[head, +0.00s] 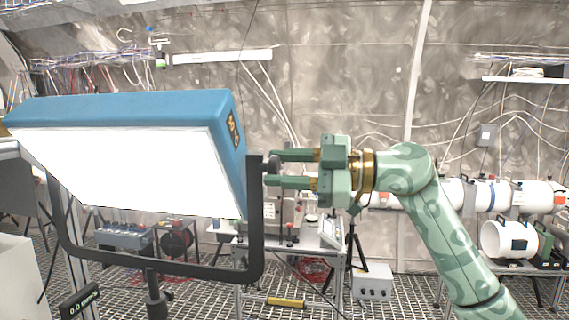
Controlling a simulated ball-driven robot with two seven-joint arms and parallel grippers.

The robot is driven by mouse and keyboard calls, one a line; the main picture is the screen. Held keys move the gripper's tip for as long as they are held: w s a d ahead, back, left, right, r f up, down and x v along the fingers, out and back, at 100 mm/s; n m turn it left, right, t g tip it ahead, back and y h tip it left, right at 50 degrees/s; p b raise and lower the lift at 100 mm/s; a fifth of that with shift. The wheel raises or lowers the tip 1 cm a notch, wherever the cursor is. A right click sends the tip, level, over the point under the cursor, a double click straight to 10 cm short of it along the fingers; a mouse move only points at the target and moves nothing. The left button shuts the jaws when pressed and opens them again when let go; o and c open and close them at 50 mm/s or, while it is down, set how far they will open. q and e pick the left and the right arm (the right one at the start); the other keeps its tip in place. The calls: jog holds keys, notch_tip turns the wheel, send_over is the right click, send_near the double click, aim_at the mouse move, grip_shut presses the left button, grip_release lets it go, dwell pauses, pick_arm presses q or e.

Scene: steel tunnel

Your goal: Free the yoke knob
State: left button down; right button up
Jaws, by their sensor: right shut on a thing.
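A blue lamp panel (130,108) with a bright white face hangs tilted in a dark U-shaped yoke (256,225) at the left of the head view. The small dark yoke knob (272,164) sits at the top of the yoke's right arm, beside the panel's right end. My right gripper (275,168) comes in from the right. Its two green fingers are shut on the knob, one above and one below it. My left gripper is not in view.
A dark stand post (153,290) carries the yoke. Behind are a small table with instruments (320,245), a black tripod (353,240) and a grey box (372,283) on the grated floor. White beam pipes (500,195) run along the right.

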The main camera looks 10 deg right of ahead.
jog(key=n, duration=0.3)
jog(key=shift+n, duration=0.4)
jog(key=n, duration=0.3)
jog(key=shift+n, duration=0.3)
jog(key=n, duration=0.3)
jog(key=shift+n, duration=0.3)
jog(key=shift+f+n+b, duration=0.1)
jog(key=shift+n+b, duration=0.6)
jog(key=shift+n, duration=1.3)
jog(key=o, duration=1)
